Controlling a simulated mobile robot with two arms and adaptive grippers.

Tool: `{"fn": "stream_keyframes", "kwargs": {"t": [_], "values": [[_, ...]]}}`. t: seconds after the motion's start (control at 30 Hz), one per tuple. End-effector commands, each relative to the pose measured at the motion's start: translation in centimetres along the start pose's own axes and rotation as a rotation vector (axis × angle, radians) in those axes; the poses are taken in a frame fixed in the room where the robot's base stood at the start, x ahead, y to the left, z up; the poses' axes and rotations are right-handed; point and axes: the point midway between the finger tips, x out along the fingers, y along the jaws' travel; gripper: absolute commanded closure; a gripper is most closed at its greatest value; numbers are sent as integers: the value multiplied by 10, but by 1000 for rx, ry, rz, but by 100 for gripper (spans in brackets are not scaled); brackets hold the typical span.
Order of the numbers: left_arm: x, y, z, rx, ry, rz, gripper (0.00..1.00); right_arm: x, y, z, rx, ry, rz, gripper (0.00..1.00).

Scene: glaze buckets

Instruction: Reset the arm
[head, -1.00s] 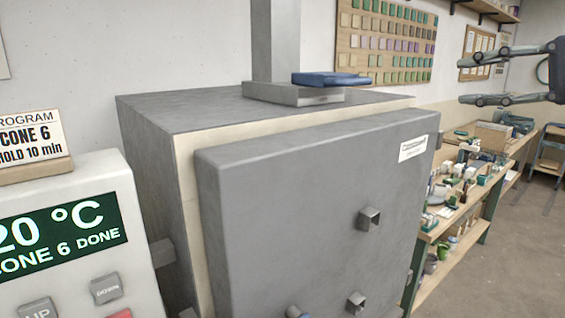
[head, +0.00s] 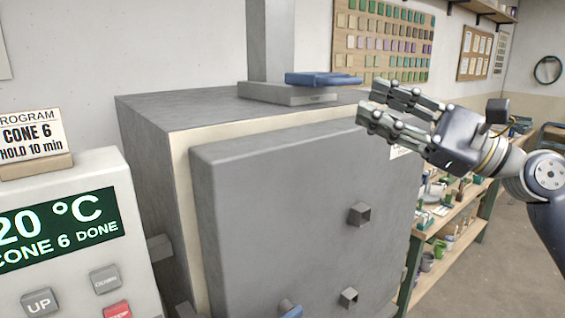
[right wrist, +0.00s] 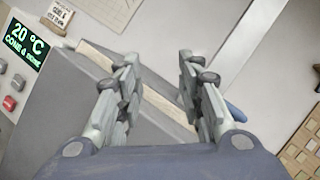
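My right gripper (head: 369,101) is in the air by the upper right corner of the grey kiln (head: 150,150), coming in from the right. Its two fingers are apart with nothing between them. In the right wrist view, the open gripper (right wrist: 157,60) points toward the kiln top, and the gap between the fingers is empty. The kiln door (head: 290,200) looks shut or nearly so. My left gripper is in neither view.
A control panel (head: 70,215) reading "20 °C, CONE 6 DONE" stands at left, with a program sign (head: 32,135) on it. A cluttered wooden shelf (head: 480,192) stands at right; floor shows beyond.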

Motion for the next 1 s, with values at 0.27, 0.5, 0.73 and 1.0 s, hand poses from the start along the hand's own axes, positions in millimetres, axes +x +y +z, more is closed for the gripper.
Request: {"fn": "stream_keyframes", "kwargs": {"t": [0.27,0.5,0.73,1.0], "values": [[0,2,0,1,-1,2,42,-16,20,-49,789,-272,-324,65],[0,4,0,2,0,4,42,-77,45,-143,1463,-434,-724,65],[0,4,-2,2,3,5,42,-165,131,-249,2025,-548,-1246,65],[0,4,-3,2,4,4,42,-270,296,-310,-2322,607,1938,65]]}}
